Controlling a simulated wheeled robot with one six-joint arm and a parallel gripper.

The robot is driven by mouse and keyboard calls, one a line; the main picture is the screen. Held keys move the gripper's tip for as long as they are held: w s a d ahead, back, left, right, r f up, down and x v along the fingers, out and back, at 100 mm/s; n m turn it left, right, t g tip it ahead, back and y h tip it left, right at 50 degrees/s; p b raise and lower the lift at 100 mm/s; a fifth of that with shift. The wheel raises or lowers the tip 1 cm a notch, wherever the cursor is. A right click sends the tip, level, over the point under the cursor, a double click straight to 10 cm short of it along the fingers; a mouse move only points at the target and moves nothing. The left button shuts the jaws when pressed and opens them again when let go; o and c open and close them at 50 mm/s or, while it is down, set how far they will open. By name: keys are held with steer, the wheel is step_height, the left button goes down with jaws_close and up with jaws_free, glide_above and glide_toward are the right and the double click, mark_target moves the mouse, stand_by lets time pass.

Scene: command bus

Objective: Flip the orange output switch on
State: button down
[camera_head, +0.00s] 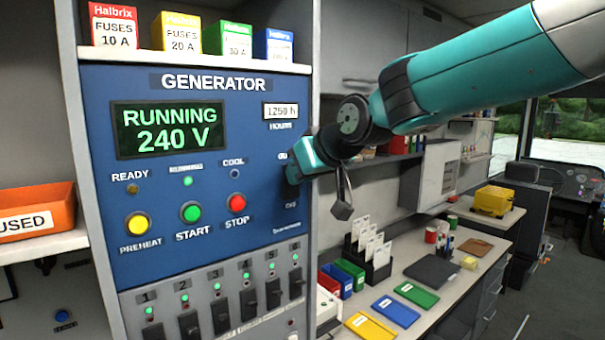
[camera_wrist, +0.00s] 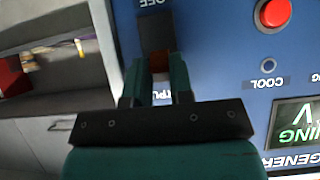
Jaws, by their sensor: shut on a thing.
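My gripper (camera_wrist: 164,80) is shut on the switch, one teal finger on each side. The fingers hide most of the switch. In the head view my gripper (camera_head: 297,170) is at the panel's right edge and covers the switch, with part of the OFF label below it.
The generator panel (camera_head: 140,230) reads RUNNING 240 V. A red STOP button (camera_head: 237,203), green START button (camera_head: 190,212) and yellow PREHEAT button (camera_head: 138,224) lie left of my gripper. Several black breaker switches (camera_head: 249,301) are below. A workbench (camera_head: 470,270) with trays stands at right.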

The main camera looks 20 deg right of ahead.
stand_by(0.3)
steer(key=c, duration=1)
jaws_free()
steer(key=b+v, duration=1.1)
steer(key=v, duration=0.6)
steer(key=shift+d+r+b, duration=0.15)
steer(key=shift+b, duration=0.25)
steer(key=shift+s, duration=0.1)
